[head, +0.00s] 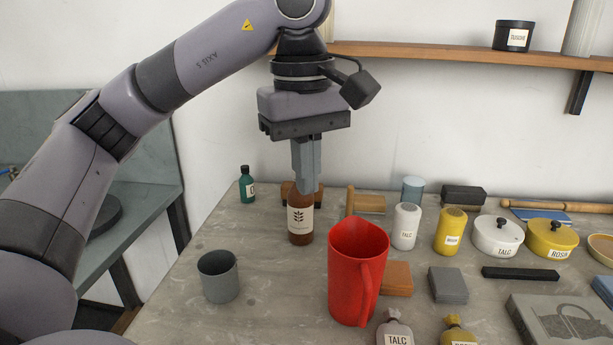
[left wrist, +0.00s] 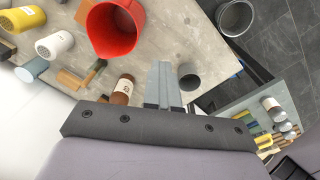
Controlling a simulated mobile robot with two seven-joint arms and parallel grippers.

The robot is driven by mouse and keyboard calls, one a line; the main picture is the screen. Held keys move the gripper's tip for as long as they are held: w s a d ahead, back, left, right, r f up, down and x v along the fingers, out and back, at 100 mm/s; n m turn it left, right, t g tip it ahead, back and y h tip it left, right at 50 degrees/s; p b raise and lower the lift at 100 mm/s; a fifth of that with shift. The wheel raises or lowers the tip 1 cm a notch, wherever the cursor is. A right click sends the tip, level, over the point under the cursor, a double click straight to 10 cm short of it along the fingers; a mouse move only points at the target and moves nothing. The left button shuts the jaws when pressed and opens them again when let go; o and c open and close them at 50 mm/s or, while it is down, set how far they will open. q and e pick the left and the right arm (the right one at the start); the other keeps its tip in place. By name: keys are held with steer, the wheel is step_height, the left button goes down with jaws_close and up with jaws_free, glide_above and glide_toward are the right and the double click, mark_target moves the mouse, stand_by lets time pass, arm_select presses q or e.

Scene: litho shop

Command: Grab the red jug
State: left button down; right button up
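The red jug (head: 358,270) stands upright on the stone-topped table, right of centre in the head view, its handle turned toward me. In the left wrist view the jug (left wrist: 113,30) shows its open mouth at the top. My left gripper (head: 307,190) points down above the table, behind and to the left of the jug and apart from it. Its fingers (left wrist: 163,66) look closed together with nothing between them. A brown labelled bottle (head: 301,220) overlaps the fingertips in the head view; in the wrist view it stands beside them. My right gripper is in neither view.
A grey cup (head: 219,280) stands left of the jug. Orange (head: 397,279) and grey blocks (head: 448,285), a white talc shaker (head: 405,227) and small tied bags (head: 394,331) crowd the jug's right side. A wooden shelf (head: 440,55) runs along the wall. The table's front left is clear.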

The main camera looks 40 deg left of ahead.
arm_select(q)
steer(key=shift+r, duration=0.25)
steer(key=shift+c, duration=1.9)
jaws_free()
